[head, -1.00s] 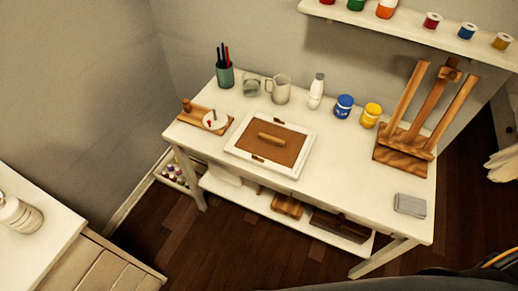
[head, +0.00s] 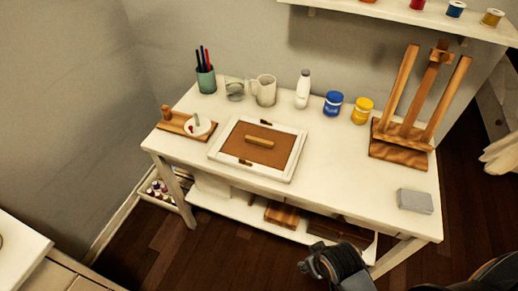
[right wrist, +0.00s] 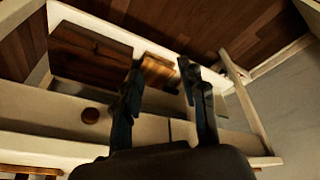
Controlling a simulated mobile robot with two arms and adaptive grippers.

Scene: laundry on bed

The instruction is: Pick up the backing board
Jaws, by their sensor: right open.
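The backing board (head: 262,144) is a brown panel with a raised wooden bar handle (head: 259,141) across its middle. It lies flat inside a white frame (head: 218,150) on the white table, with small dark clips at its far and near edges. My right arm shows at the bottom right of the head view, in front of the table and well away from the board. In the right wrist view my right gripper (right wrist: 164,80) is open, with nothing between its fingers. The board cannot be made out for certain there. My left gripper is not in view.
On the white table (head: 340,185) stand a pen cup (head: 205,79), a mug (head: 264,91), a white bottle (head: 303,89), blue (head: 333,104) and yellow (head: 362,110) jars, and a wooden easel (head: 400,153). A grey block (head: 415,201) lies front right. The tabletop right of the frame is clear.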

